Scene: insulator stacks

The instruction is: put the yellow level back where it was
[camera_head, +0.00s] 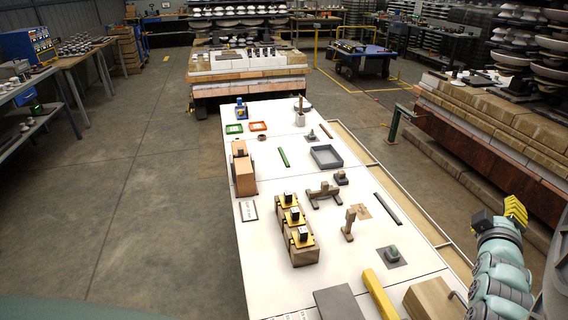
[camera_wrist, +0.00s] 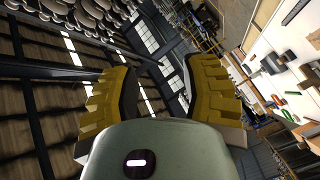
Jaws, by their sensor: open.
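A long yellow bar, which looks like the yellow level (camera_head: 379,294), lies flat on the white table (camera_head: 225,222) near its front edge. It sits between a dark grey plate and a light wooden box. My gripper (camera_head: 515,209) is raised at the right, beyond the table's right side and well apart from the level. In the wrist view my gripper's (camera_wrist: 158,75) yellow fingers are spread wide with nothing between them. The level cannot be made out in the wrist view.
The grey plate (camera_head: 340,303) and wooden box (camera_head: 433,299) flank the level. Farther back are a wooden block with yellow-topped pieces (camera_head: 304,254), a grey tray (camera_head: 326,157), a green bar (camera_head: 283,157) and a dark bar (camera_head: 388,208).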

